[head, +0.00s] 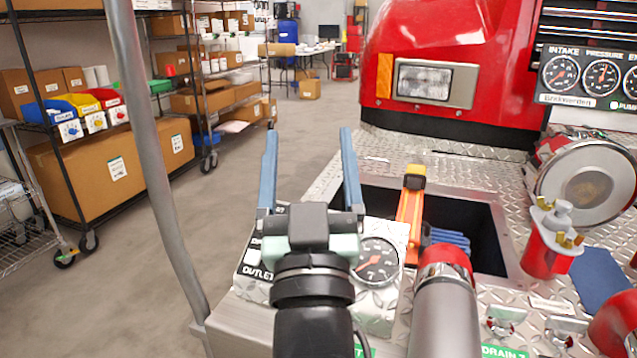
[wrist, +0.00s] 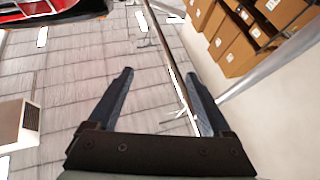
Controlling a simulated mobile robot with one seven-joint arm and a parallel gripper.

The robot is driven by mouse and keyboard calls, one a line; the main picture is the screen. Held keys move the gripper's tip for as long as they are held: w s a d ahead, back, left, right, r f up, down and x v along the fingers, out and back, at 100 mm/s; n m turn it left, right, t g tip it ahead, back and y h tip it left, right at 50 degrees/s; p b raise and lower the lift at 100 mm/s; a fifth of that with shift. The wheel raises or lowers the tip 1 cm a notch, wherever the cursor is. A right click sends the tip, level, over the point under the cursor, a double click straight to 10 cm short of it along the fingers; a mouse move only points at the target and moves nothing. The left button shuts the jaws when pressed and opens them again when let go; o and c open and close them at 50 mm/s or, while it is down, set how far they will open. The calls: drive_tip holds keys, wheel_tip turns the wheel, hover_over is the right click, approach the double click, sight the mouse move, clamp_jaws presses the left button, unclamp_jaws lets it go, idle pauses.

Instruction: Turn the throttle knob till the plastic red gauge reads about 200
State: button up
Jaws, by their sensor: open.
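My gripper (head: 308,142) is open and empty, its two blue fingers pointing up and away from me over the front-left corner of the bumper. It also shows in the wrist view (wrist: 159,78), with nothing between the fingers. Just right of my wrist, a round black gauge (head: 379,264) with a red needle sits on a metal panel. The needle points to the lower left; its numbers are too small to read surely. My arm hides part of this panel, including beside an OUTLET label (head: 257,272). I cannot make out the throttle knob.
A red-and-silver cylinder (head: 446,290) and orange tool (head: 411,205) stand right of the gauge, by an open bumper well (head: 480,215). A red valve (head: 552,240) and gauge panel (head: 596,75) are farther right. A grey pole (head: 155,150) rises at left. Shelves (head: 60,130) stand beyond open floor.

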drive_tip(key=s+d+r+t+b, duration=0.1)
drive_tip(key=s+r+t+b, duration=0.1)
drive_tip(key=s+r+b, duration=0.2)
drive_tip(key=s+b, duration=0.2)
drive_tip(key=s, duration=0.2)
drive_tip(key=shift+r+m+h+b, duration=0.15)
drive_tip(key=shift+m+h+b, duration=0.15)
drive_tip(key=shift+h+b, duration=0.1)
drive_tip(key=shift+s+d, duration=0.1)
drive_tip(key=s+r+t+p, duration=0.1)
drive_tip(key=s+r+p, duration=0.1)
drive_tip(key=s+r, duration=0.4)
wheel_tip(320, 180, up, 32)
drive_tip(key=w+p, duration=0.1)
drive_tip(key=p, duration=3.1)
drive_tip(key=shift+w+d+r+m, duration=0.15)
drive_tip(key=shift+d+r+m, duration=0.05)
drive_tip(key=shift+r+m, duration=0.1)
